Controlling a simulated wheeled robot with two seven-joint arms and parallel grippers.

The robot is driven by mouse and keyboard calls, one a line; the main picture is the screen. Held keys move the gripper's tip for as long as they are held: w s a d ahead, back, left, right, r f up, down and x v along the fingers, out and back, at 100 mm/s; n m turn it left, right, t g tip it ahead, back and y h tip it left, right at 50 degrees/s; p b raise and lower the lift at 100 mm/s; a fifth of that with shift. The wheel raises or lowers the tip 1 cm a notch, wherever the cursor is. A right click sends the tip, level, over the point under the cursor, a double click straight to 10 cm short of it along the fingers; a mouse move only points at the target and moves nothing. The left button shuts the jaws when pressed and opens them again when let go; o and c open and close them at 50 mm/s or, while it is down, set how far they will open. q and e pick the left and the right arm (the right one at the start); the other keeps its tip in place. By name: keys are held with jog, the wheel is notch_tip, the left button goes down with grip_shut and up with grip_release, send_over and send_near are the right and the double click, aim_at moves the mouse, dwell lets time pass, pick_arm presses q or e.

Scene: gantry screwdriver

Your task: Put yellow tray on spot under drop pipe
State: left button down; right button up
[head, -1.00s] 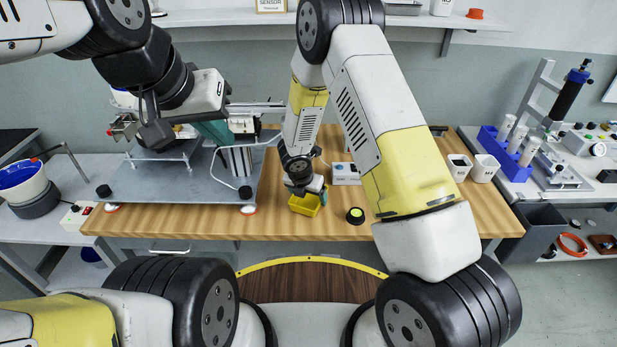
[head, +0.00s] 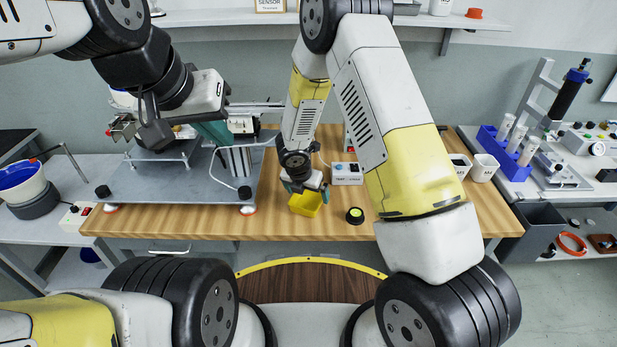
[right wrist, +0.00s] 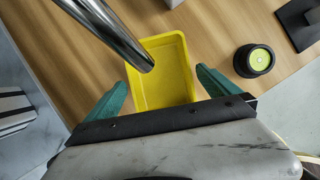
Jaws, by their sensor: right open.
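The yellow tray (head: 305,204) is near the front edge of the wooden table, right of the metal gantry plate. In the right wrist view the tray (right wrist: 167,85) shows its open inside, apart from both fingers. My right gripper (head: 306,188) is just behind and over the tray in the head view. Its green fingers (right wrist: 163,90) are open, one on each side of the tray's near end. My left gripper (head: 212,132) is over the gantry plate, its green fingers partly hidden, and its opening cannot be judged.
The gantry plate (head: 180,190) fills the table's left. A round black piece with a green top (head: 355,215) stands right of the tray, and a white box (head: 347,173) behind it. A metal tube (right wrist: 115,30) crosses the wrist view. White cups (head: 485,167) stand further right.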

jog(key=v, duration=0.9)
jog(key=shift+s+r, duration=0.15)
jog(key=shift+r, duration=0.05)
jog(key=shift+r, duration=0.1)
